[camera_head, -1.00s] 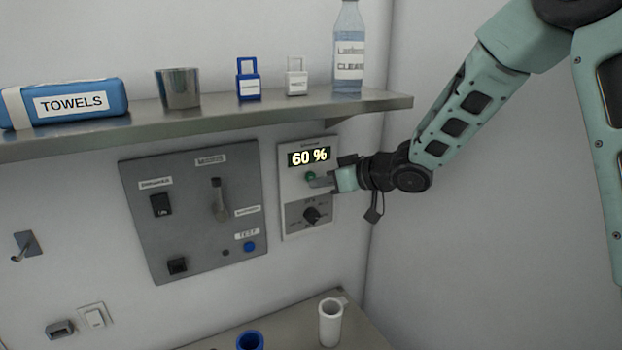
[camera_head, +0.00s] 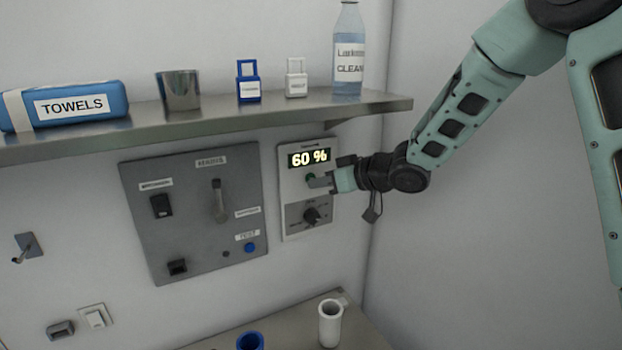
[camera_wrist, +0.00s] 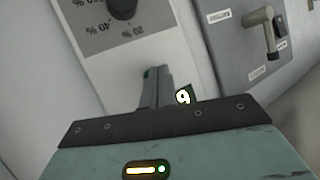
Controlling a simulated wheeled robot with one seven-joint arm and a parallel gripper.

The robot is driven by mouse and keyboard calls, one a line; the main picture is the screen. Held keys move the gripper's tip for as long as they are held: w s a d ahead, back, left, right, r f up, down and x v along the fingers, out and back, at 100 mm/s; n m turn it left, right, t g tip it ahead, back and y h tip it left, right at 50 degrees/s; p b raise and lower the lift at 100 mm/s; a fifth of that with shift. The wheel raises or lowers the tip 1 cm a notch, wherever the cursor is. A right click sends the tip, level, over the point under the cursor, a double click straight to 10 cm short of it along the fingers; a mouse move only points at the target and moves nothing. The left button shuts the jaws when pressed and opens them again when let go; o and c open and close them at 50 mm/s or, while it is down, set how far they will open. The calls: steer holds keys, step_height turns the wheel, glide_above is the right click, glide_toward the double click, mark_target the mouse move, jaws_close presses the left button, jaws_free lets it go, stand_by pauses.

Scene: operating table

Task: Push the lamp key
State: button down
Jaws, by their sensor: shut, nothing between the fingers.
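The lamp panel (camera_head: 290,215) is a light plate on the wall with a lit display (camera_head: 309,158) reading 60 %. Below the display is a green key (camera_head: 310,177), partly covered by my fingers. A dark rotary knob (camera_head: 312,215) sits lower on the panel. My gripper (camera_head: 312,183) is shut and empty, its fingertips at the green key. In the wrist view, my fingertips (camera_wrist: 157,72) overlap a sliver of green (camera_wrist: 147,73). I cannot tell whether they press the key. The knob (camera_wrist: 122,8) and part of the display (camera_wrist: 184,96) also show there.
A grey switch panel (camera_head: 185,235) with a lever (camera_head: 217,200) and a blue button (camera_head: 249,247) is just left. A metal shelf (camera_head: 225,122) carrying towels, a cup, padlocks and a bottle (camera_head: 348,60) runs above. The wall at right is clear.

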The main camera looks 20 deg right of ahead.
steer(key=shift+w+a, duration=0.1)
steer(key=shift+w, duration=0.2)
stand_by(0.4)
steer(key=shift+s, duration=0.55)
steer(key=shift+s, duration=0.1)
steer(key=shift+s+d, duration=0.25)
steer(key=shift+s, duration=0.7)
steer(key=shift+s+d, duration=0.2)
steer(key=shift+s, duration=0.8)
steer(key=shift+s+d, duration=0.25)
steer(key=shift+s, duration=0.7)
steer(key=s+a+f+g+h+b, duration=0.5)
steer(key=s+f, duration=0.3)
steer(key=s, duration=0.4)
steer(key=s+a+f+n+g+h+b, duration=0.1)
steer(key=s+f+g, duration=0.1)
steer(key=s, duration=0.8)
steer(key=s+a+f+g+h+b, duration=0.1)
steer(key=s+f+g+h+b, duration=0.1)
steer(key=s, duration=0.8)
steer(key=shift+a+n+g, duration=0.2)
steer(key=shift+n+g, duration=0.2)
steer(key=shift+g, duration=0.2)
